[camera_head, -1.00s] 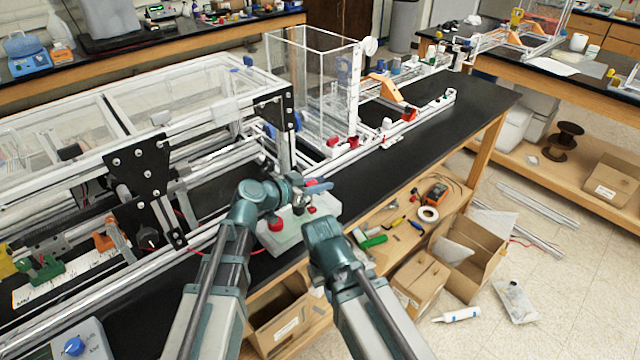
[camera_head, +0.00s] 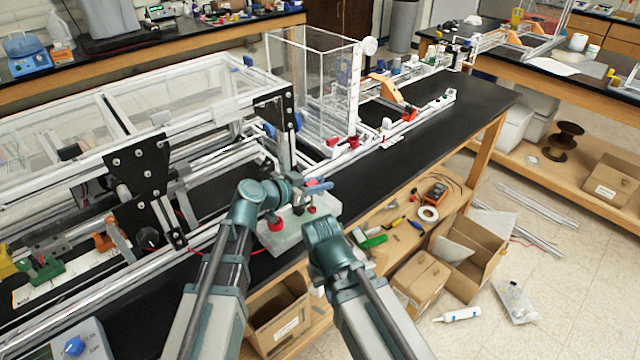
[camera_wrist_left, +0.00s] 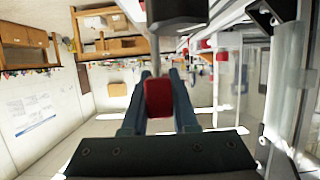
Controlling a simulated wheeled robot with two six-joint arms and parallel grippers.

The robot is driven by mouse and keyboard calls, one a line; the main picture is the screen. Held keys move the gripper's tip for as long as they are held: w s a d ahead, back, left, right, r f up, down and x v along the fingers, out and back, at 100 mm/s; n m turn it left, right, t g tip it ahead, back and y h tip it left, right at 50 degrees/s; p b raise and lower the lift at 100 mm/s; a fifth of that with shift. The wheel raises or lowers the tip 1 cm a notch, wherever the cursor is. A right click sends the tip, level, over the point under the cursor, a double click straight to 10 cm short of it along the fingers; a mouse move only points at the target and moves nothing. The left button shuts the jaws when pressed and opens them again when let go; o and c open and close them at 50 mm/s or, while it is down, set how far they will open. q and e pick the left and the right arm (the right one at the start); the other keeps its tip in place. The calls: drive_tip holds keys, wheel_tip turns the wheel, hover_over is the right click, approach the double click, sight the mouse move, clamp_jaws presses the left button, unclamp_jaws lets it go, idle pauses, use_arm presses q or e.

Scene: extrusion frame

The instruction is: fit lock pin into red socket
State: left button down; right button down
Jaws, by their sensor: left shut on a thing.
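My left gripper (camera_head: 318,187) is shut on the lock pin, whose red part (camera_head: 313,183) shows between the blue fingers. The red part also shows between the fingers in the left wrist view (camera_wrist_left: 158,97). The gripper is above a pale block (camera_head: 290,238) on the black bench. The block carries a red socket (camera_head: 275,224) at its left and another small red piece (camera_head: 311,209) below the fingers. The pin's lower end is hard to make out; I cannot tell whether it touches the block. My right gripper (camera_head: 318,232) is close to the block's right side; its fingertips are not clear.
A framed rig of metal extrusions (camera_head: 140,165) fills the left of the bench. A clear box (camera_head: 312,85) stands behind the block. The black bench top (camera_head: 440,135) is bare toward the right. Tools and a multimeter (camera_head: 437,192) lie on the shelf below.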

use_arm(q)
drive_tip(key=shift+f+b, duration=0.85)
drive_tip(key=c, duration=0.6)
unclamp_jaws()
drive_tip(key=shift+p+v, duration=2.4)
drive_tip(key=shift+v, duration=4.55)
